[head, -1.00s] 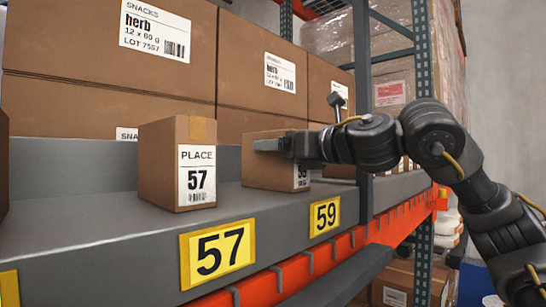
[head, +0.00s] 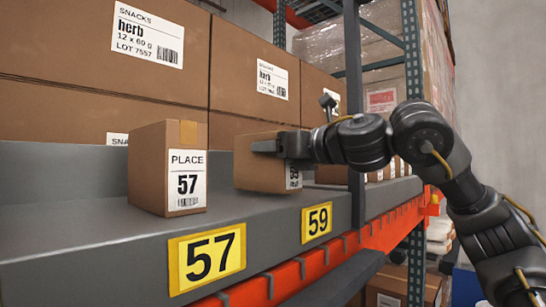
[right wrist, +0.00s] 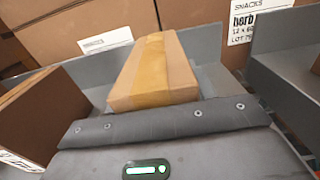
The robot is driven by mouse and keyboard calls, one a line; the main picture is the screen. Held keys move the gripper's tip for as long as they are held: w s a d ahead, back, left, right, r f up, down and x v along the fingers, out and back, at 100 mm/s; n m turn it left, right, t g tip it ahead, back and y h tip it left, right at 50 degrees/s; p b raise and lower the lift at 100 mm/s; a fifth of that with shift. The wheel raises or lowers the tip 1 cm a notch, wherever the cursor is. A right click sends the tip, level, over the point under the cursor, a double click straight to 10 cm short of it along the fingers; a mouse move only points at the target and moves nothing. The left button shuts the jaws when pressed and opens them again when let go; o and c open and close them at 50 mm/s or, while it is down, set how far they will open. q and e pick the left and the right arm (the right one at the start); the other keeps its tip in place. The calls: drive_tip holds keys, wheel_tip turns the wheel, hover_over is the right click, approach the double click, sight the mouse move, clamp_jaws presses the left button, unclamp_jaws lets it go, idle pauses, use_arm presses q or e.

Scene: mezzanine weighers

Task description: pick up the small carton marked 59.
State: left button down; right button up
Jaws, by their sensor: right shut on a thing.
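The small carton marked 59 (head: 262,172) is a brown box on the grey shelf's right part, behind the yellow 59 sign. Its white label on the right is partly covered by my right gripper (head: 268,146), which is shut on the carton's upper part from the right. The carton looks slightly tilted and perhaps just off the shelf; its underside is hard to judge. In the right wrist view the carton (right wrist: 155,72) shows its taped top beyond the grey gripper body. My left gripper is not in view.
A carton marked 57 (head: 160,165) stands left of it, with a narrow gap. Large snack boxes (head: 100,85) rise behind. A dark post (head: 356,120) stands close on the right. Yellow signs 57 (head: 207,258) and 59 (head: 317,222) mark the shelf edge (head: 100,270).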

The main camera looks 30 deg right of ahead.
drive_tip(key=shift+s+r+b, duration=0.1)
drive_tip(key=shift+r+b, duration=0.25)
drive_tip(key=shift+r, duration=0.05)
drive_tip(key=d+r, duration=0.1)
drive_tip(key=r, duration=0.1)
drive_tip(key=s+r+b, duration=0.1)
drive_tip(key=r, duration=0.1)
drive_tip(key=s+d+r+b, duration=0.1)
drive_tip(key=r, duration=0.1)
drive_tip(key=shift+s+d+r, duration=0.2)
drive_tip(key=shift+s+d, duration=0.05)
drive_tip(key=shift+d, duration=0.1)
drive_tip(key=s+d+r, duration=0.5)
drive_tip(key=s+d, duration=0.1)
drive_tip(key=d, duration=0.1)
drive_tip(key=shift+s+d+b, duration=0.3)
drive_tip(key=shift+b, duration=0.15)
